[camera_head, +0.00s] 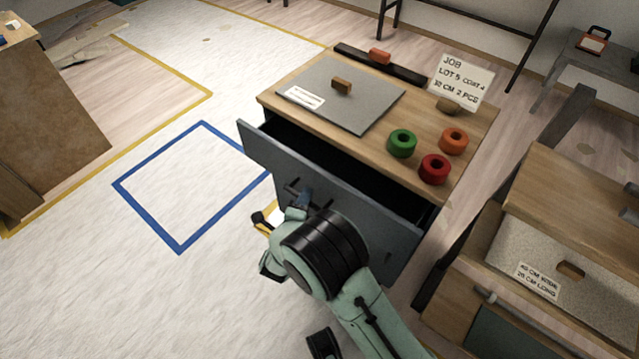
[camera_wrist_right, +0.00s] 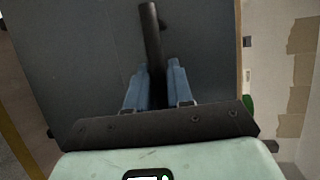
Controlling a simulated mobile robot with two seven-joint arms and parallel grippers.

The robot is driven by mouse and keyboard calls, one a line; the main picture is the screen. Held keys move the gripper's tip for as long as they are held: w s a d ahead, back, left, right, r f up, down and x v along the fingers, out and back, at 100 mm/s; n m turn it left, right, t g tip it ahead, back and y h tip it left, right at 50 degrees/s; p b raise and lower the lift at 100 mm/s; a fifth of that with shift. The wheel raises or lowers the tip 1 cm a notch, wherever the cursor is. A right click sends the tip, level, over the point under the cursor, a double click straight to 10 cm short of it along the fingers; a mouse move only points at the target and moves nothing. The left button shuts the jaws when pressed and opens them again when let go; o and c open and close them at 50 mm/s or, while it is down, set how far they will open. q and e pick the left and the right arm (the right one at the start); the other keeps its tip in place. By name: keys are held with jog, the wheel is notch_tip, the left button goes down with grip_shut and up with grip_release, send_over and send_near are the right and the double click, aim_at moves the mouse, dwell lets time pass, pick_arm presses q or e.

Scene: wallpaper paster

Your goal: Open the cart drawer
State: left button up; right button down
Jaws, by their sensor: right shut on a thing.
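The cart (camera_head: 478,125) has a wooden top, and its grey drawer (camera_head: 350,205) is pulled partly out, with a dark gap behind the front panel. My right gripper (camera_head: 303,199) is at the drawer front, shut on the dark bar handle (camera_head: 292,187). In the right wrist view, the blue fingers of the right gripper (camera_wrist_right: 155,75) are on both sides of the black handle (camera_wrist_right: 151,35), against the grey drawer front (camera_wrist_right: 80,60). My right wrist hides part of the panel in the head view. My left gripper is not in view.
On the cart top are a grey plate (camera_head: 365,108), green (camera_head: 402,142), red (camera_head: 435,168) and orange (camera_head: 454,140) rolls, and a job sign (camera_head: 460,82). A wooden bench (camera_head: 575,200) stands close on the right. Floor inside the blue square (camera_head: 190,185) is clear.

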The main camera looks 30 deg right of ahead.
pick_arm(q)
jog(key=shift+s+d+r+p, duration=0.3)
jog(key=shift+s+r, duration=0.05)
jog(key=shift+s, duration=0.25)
pick_arm(e)
jog(key=s+a, duration=0.3)
jog(key=a, duration=0.5)
jog(key=s+a, duration=0.4)
jog(key=a, duration=0.4)
jog(key=shift+a, duration=0.3)
jog(key=c, duration=1.1)
grip_release()
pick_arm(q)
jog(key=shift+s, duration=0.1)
pick_arm(e)
jog(key=shift+w, duration=0.1)
